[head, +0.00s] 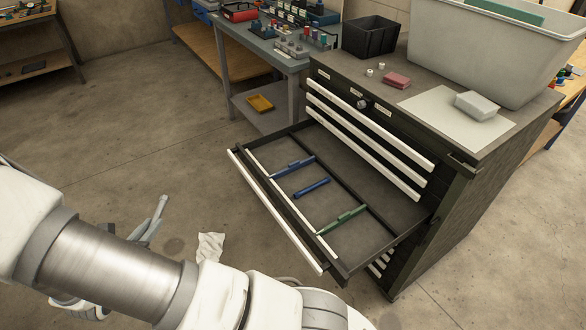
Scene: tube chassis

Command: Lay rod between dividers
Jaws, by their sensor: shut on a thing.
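My gripper (149,230) shows at the lower left, over the floor and apart from the drawer. It is shut on a slim grey-blue rod (162,205), whose free end points up; my arm partly hides the gripper. The open drawer (389,236) of the dark cabinet holds a front lane between a white strip (273,190) and a dark strip (343,184). A blue divider-like bar (292,166) and a green one (341,219) lie across this lane. A shorter blue piece (311,187) lies between them.
The cabinet top (420,75) carries a black bin (369,37), a large grey tub (480,50), a pink block (396,80) and a white block (477,105). A crumpled paper (210,247) lies on the floor. The floor left of the drawer is mostly clear.

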